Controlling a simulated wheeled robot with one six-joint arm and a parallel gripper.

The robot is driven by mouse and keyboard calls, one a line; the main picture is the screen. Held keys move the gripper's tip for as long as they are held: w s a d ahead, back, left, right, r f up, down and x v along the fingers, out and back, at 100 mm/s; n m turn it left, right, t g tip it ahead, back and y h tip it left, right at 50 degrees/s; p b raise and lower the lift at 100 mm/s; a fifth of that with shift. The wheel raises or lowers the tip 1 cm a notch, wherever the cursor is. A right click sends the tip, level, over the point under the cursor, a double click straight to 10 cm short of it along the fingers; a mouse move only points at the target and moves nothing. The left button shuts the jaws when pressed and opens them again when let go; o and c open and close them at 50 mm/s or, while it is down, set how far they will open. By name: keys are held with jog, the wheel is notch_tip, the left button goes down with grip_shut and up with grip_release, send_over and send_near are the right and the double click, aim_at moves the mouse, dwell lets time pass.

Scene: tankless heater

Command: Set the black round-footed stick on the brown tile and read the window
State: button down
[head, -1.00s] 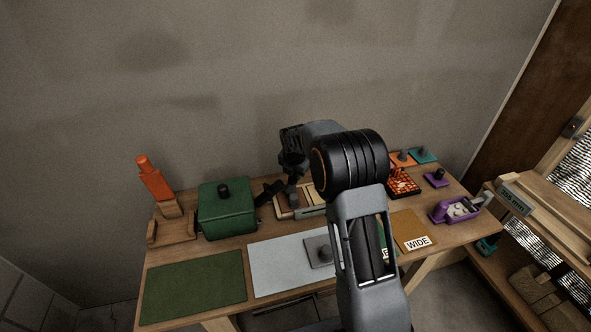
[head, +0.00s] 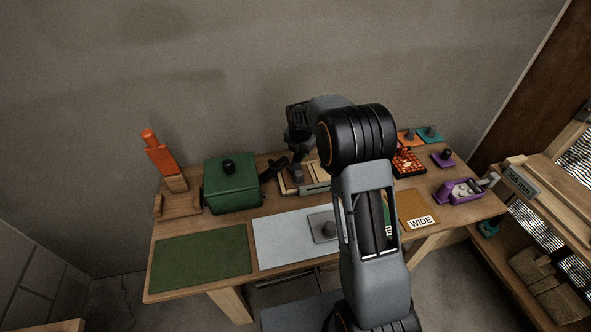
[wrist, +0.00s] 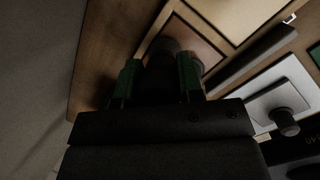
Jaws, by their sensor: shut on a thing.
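My gripper (wrist: 158,82) is shut on the black stick (wrist: 160,62), which is very dark in the wrist view. The stick's round foot shows beyond the fingers, over or against the brown tile (wrist: 203,50). I cannot tell whether it touches. The tile lies in a wooden-framed tray beside a paler beige tile. In the head view my gripper (head: 298,145) points down over this tray (head: 317,187), behind the grey mat, and my arm hides part of it. Some digits show dimly in the wrist view's lower right corner, too dark to read surely.
A green box (head: 232,188) with a black knob stands left of the tray, an orange tool on a wooden stand (head: 178,204) farther left. A green mat (head: 200,258) and grey mat (head: 283,243) lie in front. A purple holder (head: 460,192) is right.

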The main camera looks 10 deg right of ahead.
jog(key=shift+f, duration=0.25)
dwell(0.3)
jog(key=shift+r, duration=0.15)
dwell(0.5)
jog(key=shift+r+p, duration=2.5)
jog(key=shift+r, duration=0.95)
